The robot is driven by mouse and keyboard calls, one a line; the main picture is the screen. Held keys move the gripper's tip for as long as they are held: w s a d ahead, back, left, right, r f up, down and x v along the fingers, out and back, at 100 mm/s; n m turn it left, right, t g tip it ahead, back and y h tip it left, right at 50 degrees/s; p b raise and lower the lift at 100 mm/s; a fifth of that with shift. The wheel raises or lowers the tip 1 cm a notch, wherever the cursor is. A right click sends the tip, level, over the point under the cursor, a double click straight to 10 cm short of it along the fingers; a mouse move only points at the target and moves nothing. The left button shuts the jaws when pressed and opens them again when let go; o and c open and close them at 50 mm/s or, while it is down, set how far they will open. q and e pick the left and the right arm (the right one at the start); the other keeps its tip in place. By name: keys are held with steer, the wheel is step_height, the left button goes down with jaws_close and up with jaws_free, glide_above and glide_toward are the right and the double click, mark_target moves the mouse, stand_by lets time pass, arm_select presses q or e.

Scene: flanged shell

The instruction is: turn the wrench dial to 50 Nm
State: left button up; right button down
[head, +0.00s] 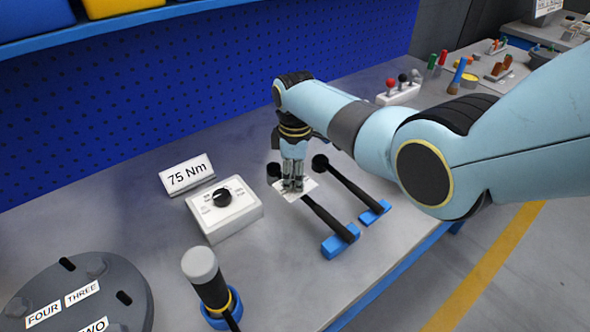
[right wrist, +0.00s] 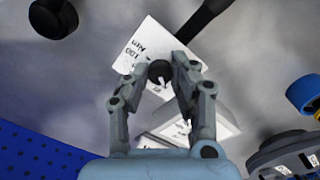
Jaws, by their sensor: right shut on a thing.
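My right gripper (head: 292,187) is over the nearer of two black wrenches with blue handle ends (head: 341,240). In the right wrist view its fingertips (right wrist: 167,72) are shut on a small dark round dial (right wrist: 159,70) with a light pointer. A white card (right wrist: 140,42) reading "100 Nm" lies right beside the dial; the card (head: 309,185) also shows in the head view. The fingers partly hide the dial, so the pointer's exact setting is unclear. A white box (head: 235,217) with a black knob (head: 222,197) stands to the left, behind it a sign (head: 187,174) reading "75 Nm". My left gripper is out of view.
The second wrench (head: 345,182) lies close to the right of the gripper. A grey-capped tool (head: 203,272) stands in a blue ring, near a grey flange (head: 120,283) with number labels. A blue pegboard (head: 200,95) borders the bench at the back.

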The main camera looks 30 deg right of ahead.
steer(key=m+p, duration=0.1)
steer(key=m, duration=0.3)
steer(key=shift+m, duration=0.4)
steer(key=shift+m+p, duration=0.3)
steer(key=c, duration=1.1)
jaws_free()
step_height(320, 180, up, 12)
